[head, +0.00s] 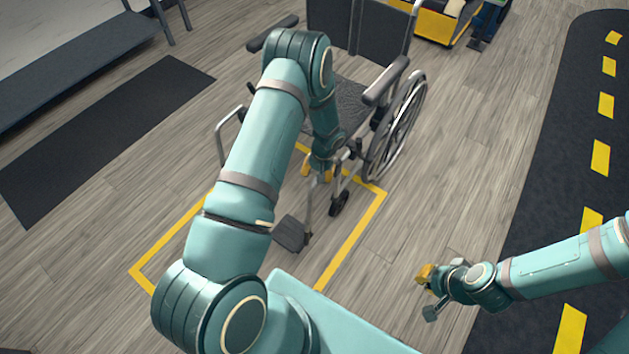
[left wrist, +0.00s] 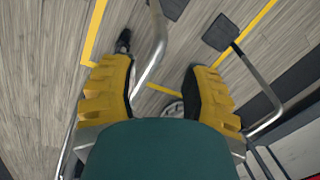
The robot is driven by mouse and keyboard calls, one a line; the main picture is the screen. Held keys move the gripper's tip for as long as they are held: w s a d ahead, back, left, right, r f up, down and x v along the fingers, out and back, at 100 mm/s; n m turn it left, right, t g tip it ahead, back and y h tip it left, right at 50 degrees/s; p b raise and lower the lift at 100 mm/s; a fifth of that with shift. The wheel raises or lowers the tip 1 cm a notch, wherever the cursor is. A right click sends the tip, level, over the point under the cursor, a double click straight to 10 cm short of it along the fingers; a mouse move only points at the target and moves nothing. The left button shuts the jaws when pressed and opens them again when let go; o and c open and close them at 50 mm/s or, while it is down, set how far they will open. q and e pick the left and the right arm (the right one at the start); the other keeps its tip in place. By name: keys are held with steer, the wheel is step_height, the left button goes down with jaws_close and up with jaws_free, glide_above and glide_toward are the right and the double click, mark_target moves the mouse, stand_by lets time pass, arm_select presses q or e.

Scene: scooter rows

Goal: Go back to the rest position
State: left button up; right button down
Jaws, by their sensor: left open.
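My left gripper (head: 318,170) is in front of the wheelchair (head: 345,100), close to its front frame, and my arm hides part of it. In the left wrist view the gripper (left wrist: 160,85) shows two yellow fingers wide apart. A curved metal tube of the chair (left wrist: 153,50) runs between them in the picture; I cannot tell whether it touches. My right gripper (head: 428,290) hangs over bare floor at the lower right, clear of the chair, with nothing visible in it. It is too small to tell how far its fingers are apart.
A yellow floor outline (head: 352,238) surrounds the chair's front; a footrest (head: 290,233) sticks out inside it. A dark lane with yellow dashes (head: 540,180) runs along the right. A bench (head: 75,65), a dark mat (head: 110,135) and a yellow cart (head: 437,22) stand farther off.

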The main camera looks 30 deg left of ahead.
arm_select(q)
steer(key=shift+d+r, duration=0.1)
steer(key=shift+r, duration=0.55)
steer(key=s+d+r+m+t+h, duration=0.1)
steer(key=s+d+r+h, duration=0.1)
steer(key=s+d, duration=0.6)
steer(key=s+d+r+m+t+h, duration=0.1)
steer(key=s+d+r+h, duration=0.2)
steer(key=s+d, duration=0.6)
steer(key=d+r, duration=0.1)
steer(key=d, duration=0.2)
steer(key=shift+s+d+r+t+h, duration=0.15)
steer(key=shift+s+r+t+h, duration=0.15)
steer(key=shift+r, duration=0.1)
